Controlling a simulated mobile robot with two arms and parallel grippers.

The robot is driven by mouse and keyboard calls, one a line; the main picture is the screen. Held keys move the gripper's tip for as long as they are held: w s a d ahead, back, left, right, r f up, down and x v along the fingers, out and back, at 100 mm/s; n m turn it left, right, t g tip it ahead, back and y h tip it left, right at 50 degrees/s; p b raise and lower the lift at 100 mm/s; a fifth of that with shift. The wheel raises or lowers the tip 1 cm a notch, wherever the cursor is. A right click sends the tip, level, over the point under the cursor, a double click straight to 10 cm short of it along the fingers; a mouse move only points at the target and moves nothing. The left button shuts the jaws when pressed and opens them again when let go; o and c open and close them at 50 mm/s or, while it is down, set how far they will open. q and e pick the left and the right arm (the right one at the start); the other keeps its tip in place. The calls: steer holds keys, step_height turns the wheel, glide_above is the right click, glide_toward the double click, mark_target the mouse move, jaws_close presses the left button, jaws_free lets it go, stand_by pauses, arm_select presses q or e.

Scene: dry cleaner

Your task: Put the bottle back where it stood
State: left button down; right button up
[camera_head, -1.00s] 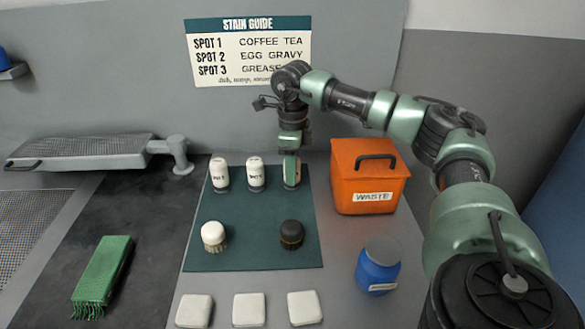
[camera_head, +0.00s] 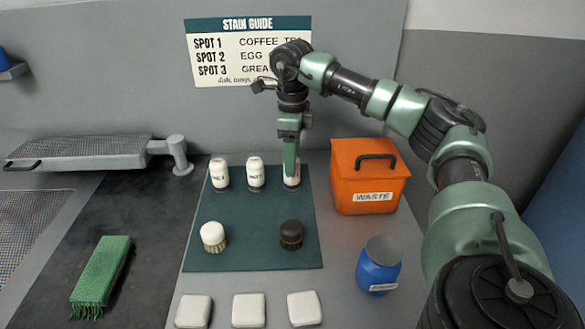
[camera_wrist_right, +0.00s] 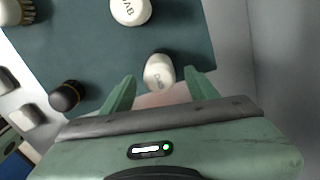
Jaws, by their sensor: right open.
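Three white spot bottles stand upright in a row along the back of the dark green mat (camera_head: 250,225): a left bottle (camera_head: 219,174), a middle bottle (camera_head: 256,173) and a right bottle (camera_head: 292,181). My right gripper (camera_head: 291,172) points down at the right bottle and partly hides it in the head view. In the right wrist view the right gripper (camera_wrist_right: 160,90) is open, with its fingers apart on either side of the right bottle (camera_wrist_right: 159,71). My left gripper is not in view.
An orange waste bin (camera_head: 368,178) stands close to the right of the mat. A pale brush (camera_head: 213,236) and a dark brush (camera_head: 291,234) stand on the mat's front half. A blue jar (camera_head: 379,265) is at front right. The mat's middle is clear.

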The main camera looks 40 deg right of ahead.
step_height(320, 180, up, 8)
stand_by(0.7)
